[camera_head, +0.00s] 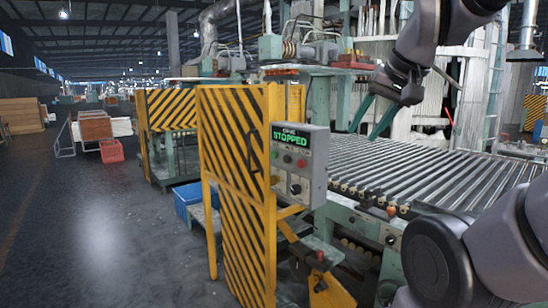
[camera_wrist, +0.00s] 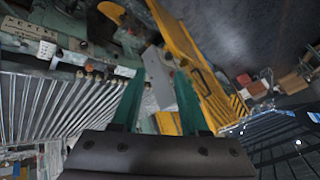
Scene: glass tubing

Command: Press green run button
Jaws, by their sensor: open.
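The grey control box (camera_head: 316,168) stands beside a yellow-and-black striped guard panel. Its green-lit display (camera_head: 290,140) reads "STOPPED". Below the display, the small green button (camera_head: 276,154) is at the left of the upper row, with a red button (camera_head: 302,162) at the right. A dark knob (camera_head: 295,188) is lower down. My gripper (camera_head: 365,134) is open and empty, its teal fingers pointing down over the rollers, right of the box and apart from it. In the wrist view, my gripper (camera_wrist: 160,72) has a grey surface between its fingertips, probably the box; no button shows there.
The striped yellow guard panel (camera_head: 230,140) is left of the box. The roller conveyor (camera_head: 420,170) fills the right side. A blue crate (camera_head: 187,203) is on the floor behind the guard. The floor (camera_head: 100,230) at left is mostly clear.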

